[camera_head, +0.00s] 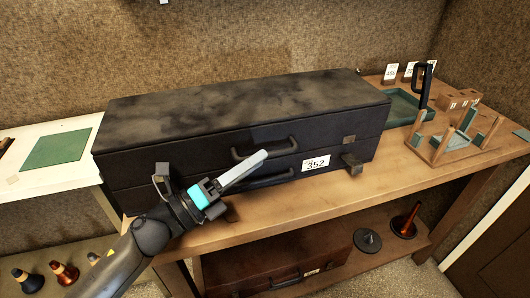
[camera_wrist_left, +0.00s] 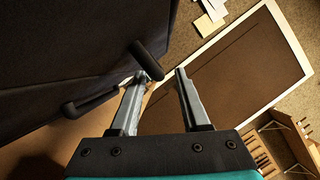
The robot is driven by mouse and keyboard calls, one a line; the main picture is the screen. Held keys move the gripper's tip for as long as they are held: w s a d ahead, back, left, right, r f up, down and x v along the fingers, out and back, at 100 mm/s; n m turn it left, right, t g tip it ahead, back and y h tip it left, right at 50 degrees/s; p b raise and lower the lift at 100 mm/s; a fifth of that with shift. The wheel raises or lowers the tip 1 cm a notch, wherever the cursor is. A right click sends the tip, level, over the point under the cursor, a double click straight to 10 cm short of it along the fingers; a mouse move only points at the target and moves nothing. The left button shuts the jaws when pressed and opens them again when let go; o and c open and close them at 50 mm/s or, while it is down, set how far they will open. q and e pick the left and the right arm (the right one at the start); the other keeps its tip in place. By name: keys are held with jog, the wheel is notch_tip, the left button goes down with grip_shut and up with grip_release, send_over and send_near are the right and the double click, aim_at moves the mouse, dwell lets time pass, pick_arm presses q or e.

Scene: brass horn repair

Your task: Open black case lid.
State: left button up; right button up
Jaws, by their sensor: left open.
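The black case (camera_head: 245,98) lies shut on the wooden bench, its lid flat on top. An upper handle (camera_head: 262,143) and a lower handle (camera_head: 268,180) sit on its front, with a white label "352" (camera_head: 316,164). A latch (camera_head: 351,162) shows at the right front. My left gripper (camera_head: 262,155) is in front of the case near the handles. In the left wrist view, its two fingers (camera_wrist_left: 163,76) are apart with nothing visible between them. A dark handle (camera_wrist_left: 148,60) lies just beyond the left fingertip; contact cannot be told. My right gripper is not in view.
A green tray (camera_head: 402,108) and a wooden rack (camera_head: 452,145) stand right of the case. A white table with a green mat (camera_head: 57,149) is at the left. A brown case (camera_head: 275,262) lies on the lower shelf. The bench front right is clear.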

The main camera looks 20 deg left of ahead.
pick_arm(q)
jog(key=shift+x, duration=1.65)
grip_shut()
